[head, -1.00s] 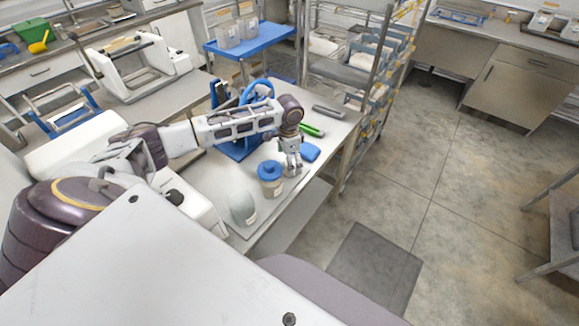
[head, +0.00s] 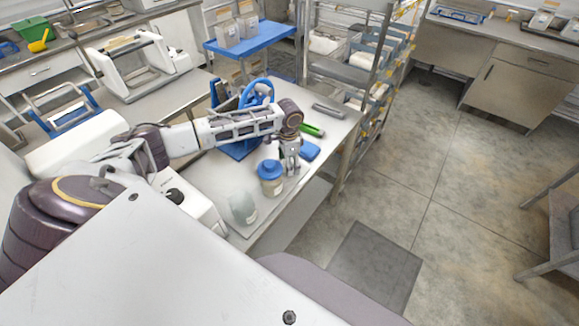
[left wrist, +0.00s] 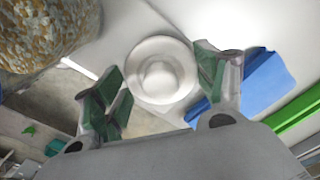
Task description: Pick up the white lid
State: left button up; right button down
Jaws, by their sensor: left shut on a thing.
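The white lid (left wrist: 160,70) is round with a raised centre knob and lies between the fingers of my left gripper (left wrist: 163,82) in the left wrist view. The gripper is shut on it, with a dark green-padded finger on each side. In the head view my left gripper (head: 291,168) points down at the table's right part, just right of a blue-capped jar (head: 271,178); the lid is too small and covered there to make out clearly. My right gripper is in neither view.
A blue flat item (head: 309,151) and a green tool (head: 313,131) lie close behind the gripper. A pale rounded container (head: 243,208) stands nearer on the table (head: 215,165). A wire rack (head: 345,85) stands beyond.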

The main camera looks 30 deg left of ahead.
pick_arm(q)
jog(key=shift+r, duration=0.15)
jog(key=shift+r+b, duration=0.55)
jog(key=shift+r, duration=4.35)
jog(key=shift+w, duration=0.2)
